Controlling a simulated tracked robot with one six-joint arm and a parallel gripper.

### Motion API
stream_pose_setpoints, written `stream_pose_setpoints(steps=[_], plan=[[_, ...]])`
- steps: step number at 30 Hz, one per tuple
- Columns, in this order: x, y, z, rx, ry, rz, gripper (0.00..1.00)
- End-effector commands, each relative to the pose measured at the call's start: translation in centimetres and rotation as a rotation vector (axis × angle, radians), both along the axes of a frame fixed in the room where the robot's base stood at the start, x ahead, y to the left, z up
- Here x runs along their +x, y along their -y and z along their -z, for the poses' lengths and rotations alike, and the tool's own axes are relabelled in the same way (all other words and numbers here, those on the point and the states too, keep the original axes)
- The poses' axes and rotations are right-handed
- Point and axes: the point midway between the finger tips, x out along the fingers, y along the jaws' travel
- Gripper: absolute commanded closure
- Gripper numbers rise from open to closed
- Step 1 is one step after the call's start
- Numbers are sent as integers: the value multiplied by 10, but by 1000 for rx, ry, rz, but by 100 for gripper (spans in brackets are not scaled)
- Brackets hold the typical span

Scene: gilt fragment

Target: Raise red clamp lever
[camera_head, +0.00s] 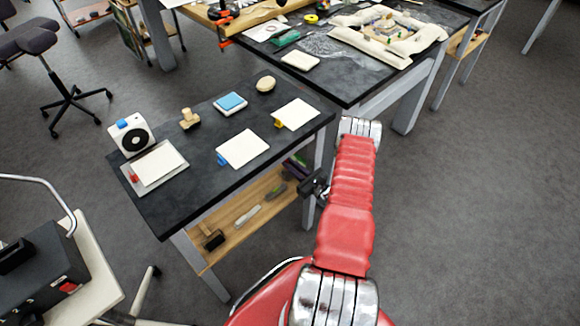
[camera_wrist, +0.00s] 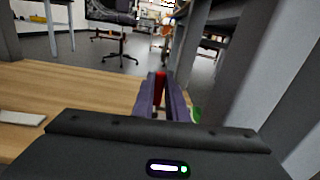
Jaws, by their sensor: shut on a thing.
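My gripper (camera_head: 314,186) is low at the right end of the near table, by its lower shelf. In the wrist view it (camera_wrist: 161,103) shows from behind, with two purple finger-like pieces close together. It is shut on a narrow upright red piece (camera_wrist: 160,88) between them. I cannot tell whether this piece is a lever. A white plate (camera_head: 157,167) lies at the left of the near table. A small red clamp (camera_head: 133,177) sits on its left edge, apart from my gripper. Its lever's tilt is too small to tell.
The near dark table (camera_head: 200,200) also bears plates with a blue clip (camera_head: 222,159) and a yellow clip (camera_head: 279,123), and a white device (camera_head: 131,136). Its wooden shelf (camera_head: 250,197) holds several tools. A grey table leg (camera_wrist: 235,75) stands close right of my gripper.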

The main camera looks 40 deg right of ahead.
Motion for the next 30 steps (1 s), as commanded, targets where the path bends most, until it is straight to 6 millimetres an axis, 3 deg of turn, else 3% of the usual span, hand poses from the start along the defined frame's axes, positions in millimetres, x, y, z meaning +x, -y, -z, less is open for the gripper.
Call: stream_pose_setpoints(steps=[5,6,17,30], plan=[[0,0,0,0,0,0,100],[0,-9,0,3,-1,-2,100],[0,-3,0,-42,0,-1,100],[0,-18,4,-318,8,-2,100]])
